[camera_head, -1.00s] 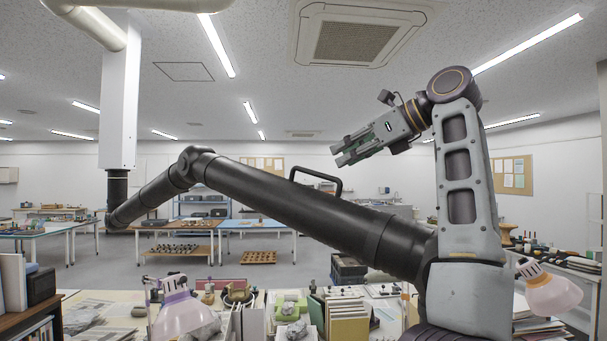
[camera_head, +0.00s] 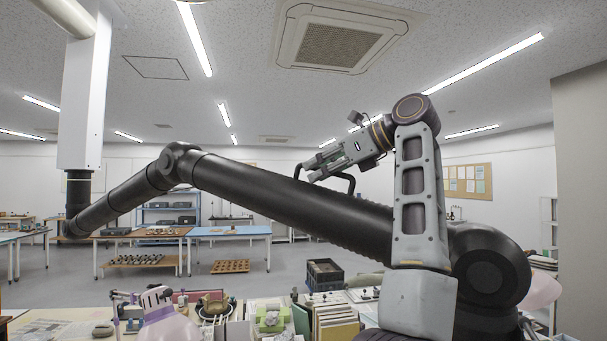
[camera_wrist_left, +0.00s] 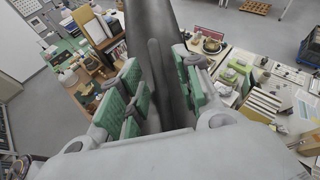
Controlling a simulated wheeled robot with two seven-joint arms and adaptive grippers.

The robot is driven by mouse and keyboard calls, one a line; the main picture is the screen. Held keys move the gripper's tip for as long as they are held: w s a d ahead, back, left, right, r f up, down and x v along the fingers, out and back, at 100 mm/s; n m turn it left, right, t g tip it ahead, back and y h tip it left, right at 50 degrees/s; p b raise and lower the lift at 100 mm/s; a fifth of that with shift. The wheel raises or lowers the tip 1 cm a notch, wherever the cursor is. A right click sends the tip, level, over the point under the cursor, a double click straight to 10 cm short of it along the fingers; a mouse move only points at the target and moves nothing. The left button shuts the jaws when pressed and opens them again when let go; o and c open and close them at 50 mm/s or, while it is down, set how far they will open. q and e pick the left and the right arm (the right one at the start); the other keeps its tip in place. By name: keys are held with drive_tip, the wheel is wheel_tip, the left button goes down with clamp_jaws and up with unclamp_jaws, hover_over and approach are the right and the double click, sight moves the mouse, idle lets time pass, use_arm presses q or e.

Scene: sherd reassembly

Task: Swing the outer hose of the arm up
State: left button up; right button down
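The black outer hose (camera_head: 270,195) of the jointed extraction arm slopes down to the right from its elbow joint (camera_head: 178,163). Its far right end is hidden behind my arm. A black loop handle (camera_head: 349,181) stands on top of the hose. My left gripper (camera_head: 309,168) is just above the hose at the handle. In the left wrist view its green-padded fingers (camera_wrist_left: 160,88) are apart, with the dark hose (camera_wrist_left: 152,25) running beyond and between them. A thin grey upright shape, perhaps the handle, shows between the pads; I cannot tell contact. My right gripper is not in view.
A white column (camera_head: 84,95) carries the black inner tube (camera_head: 120,200) at left. A black crate (camera_head: 325,274) stands behind.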

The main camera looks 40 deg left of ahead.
use_arm(q)
drive_tip(key=shift+a+f, duration=0.15)
drive_tip(key=shift+a, duration=0.3)
drive_tip(key=shift+d, duration=0.2)
drive_tip(key=shift+a, duration=0.1)
clamp_jaws()
